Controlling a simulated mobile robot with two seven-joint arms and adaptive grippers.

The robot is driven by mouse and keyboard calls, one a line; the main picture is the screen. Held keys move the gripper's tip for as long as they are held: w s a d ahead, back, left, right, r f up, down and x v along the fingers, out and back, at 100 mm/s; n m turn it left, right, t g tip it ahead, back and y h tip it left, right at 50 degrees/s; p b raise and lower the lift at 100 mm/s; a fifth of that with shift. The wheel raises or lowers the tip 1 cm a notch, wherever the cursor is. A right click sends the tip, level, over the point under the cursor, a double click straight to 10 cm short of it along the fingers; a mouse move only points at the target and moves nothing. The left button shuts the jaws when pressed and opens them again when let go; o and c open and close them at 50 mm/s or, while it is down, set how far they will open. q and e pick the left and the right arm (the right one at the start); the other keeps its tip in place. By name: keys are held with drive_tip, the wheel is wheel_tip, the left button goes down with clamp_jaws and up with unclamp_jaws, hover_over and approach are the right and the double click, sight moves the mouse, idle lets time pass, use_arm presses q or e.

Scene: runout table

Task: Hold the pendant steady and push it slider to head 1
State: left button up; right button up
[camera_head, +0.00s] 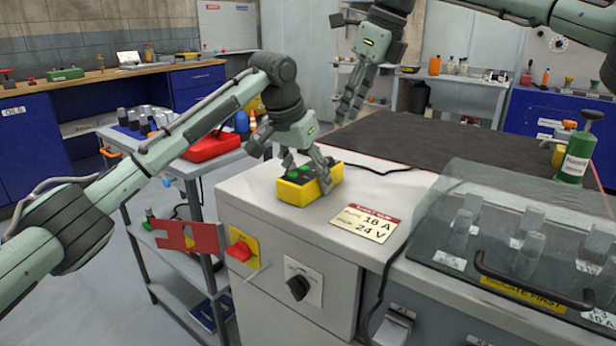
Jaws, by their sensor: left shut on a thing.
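The yellow pendant (298,193) with a dark top and green buttons lies on the light cabinet top, near its back left part. My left gripper (307,174) reaches down over it and is shut on it, with one finger on the near right side. The fingers cover part of the pendant's top, and I cannot make out its slider or any head markings. My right gripper (347,108) hangs in the air above and behind the pendant, apart from it. Its fingers point down and look close together, but I cannot tell whether they are shut.
A card reading 10 A, 24 V (366,223) lies right of the pendant. A black cable runs behind it. A clear cover (450,235) with a black handle stands at right. A red switch (239,251) and a black knob (299,287) are on the cabinet's front.

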drive_tip(key=shift+c, duration=1)
drive_tip(key=f, duration=0.1)
drive_tip(key=s+d+f+y, duration=0.1)
drive_tip(key=f, duration=0.1)
drive_tip(key=s+d+f+y, duration=0.1)
drive_tip(key=f, duration=0.1)
drive_tip(key=shift+s+d, duration=0.15)
drive_tip(key=shift+d, duration=0.1)
clamp_jaws()
drive_tip(key=s+d+r+m+t+y, duration=0.1)
drive_tip(key=s+d+r+t+y, duration=0.1)
drive_tip(key=d, duration=0.4)
drive_tip(key=s+t, duration=0.1)
drive_tip(key=s, duration=0.1)
drive_tip(key=shift+s+r+t, duration=0.15)
drive_tip(key=shift+s+t, duration=0.25)
